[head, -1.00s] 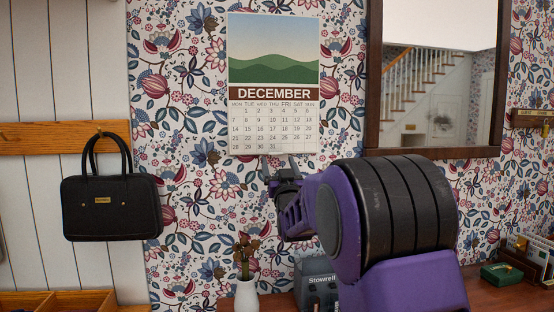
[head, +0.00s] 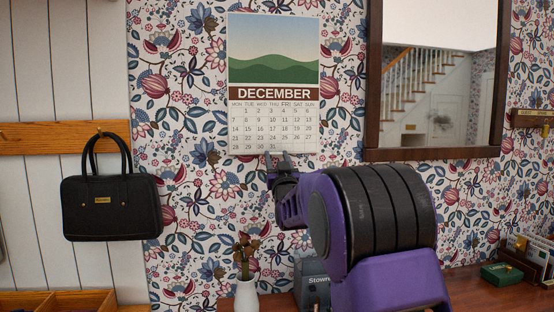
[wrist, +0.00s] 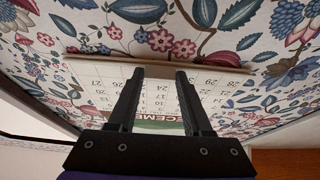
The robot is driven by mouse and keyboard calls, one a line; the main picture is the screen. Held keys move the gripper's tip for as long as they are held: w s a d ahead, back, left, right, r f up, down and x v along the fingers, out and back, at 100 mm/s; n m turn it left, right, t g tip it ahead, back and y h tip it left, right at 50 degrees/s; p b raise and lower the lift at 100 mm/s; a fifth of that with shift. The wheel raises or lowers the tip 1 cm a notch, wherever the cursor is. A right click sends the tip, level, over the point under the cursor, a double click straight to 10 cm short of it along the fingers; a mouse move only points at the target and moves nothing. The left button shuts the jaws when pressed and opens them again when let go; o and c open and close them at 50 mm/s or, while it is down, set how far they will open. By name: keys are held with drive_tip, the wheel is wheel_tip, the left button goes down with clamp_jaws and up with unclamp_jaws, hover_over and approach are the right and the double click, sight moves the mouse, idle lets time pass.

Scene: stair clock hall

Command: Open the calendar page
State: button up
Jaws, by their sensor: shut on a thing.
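The calendar (head: 274,95) hangs on the flowered wall, with a green-hill picture above a December date grid. Its page (head: 250,125) lies flat against the wall as far as I can see. My gripper (head: 277,158) is at the page's bottom edge, right of its middle. In the wrist view my gripper (wrist: 160,75) has its two fingers over the date page (wrist: 95,88), which appears upside down. The gripper is shut on the page's lower edge; the exact contact at the fingertips is hard to see.
A dark-framed mirror (head: 375,90) hangs close to the right of the calendar. A black handbag (head: 110,208) hangs at the left. Below stand a white vase (head: 246,296) with dried flowers and a grey box (head: 312,270), partly hidden by my arm. A green box (head: 502,273) lies at the right.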

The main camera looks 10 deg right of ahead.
clamp_jaws()
idle(0.8)
drive_tip(key=shift+s+r, duration=0.1)
